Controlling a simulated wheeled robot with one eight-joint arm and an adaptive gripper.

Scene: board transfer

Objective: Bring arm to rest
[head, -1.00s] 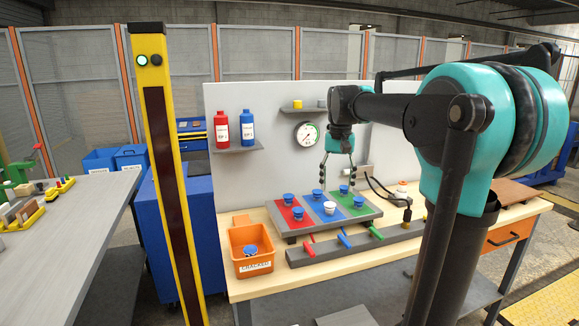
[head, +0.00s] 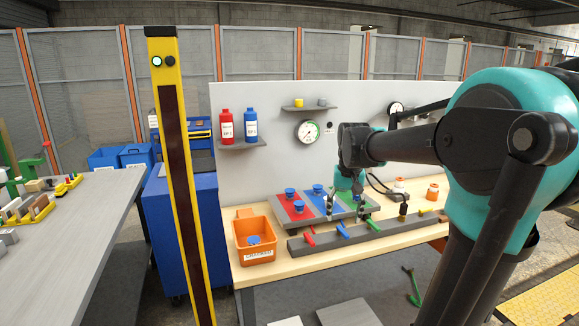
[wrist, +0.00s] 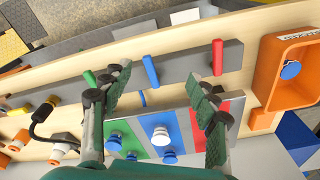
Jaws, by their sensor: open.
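My gripper (head: 346,212) is open and empty, pointing down over the right part of the board (head: 290,213) with red, blue and green sections. In the wrist view, the open fingers (wrist: 162,88) spread on either side over the near part of the bench, with nothing between them. Blue knobs (head: 291,193) and a white knob (wrist: 160,135) stand on the board. My fingers hide much of the green section in the head view.
A grey bar (head: 300,246) with red, blue and green handles lies in front of the board. An orange bin (head: 255,258) holding a blue knob is at the left. A yellow post (head: 180,180) stands left of the bench. Bottles sit on a wall shelf (head: 240,147).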

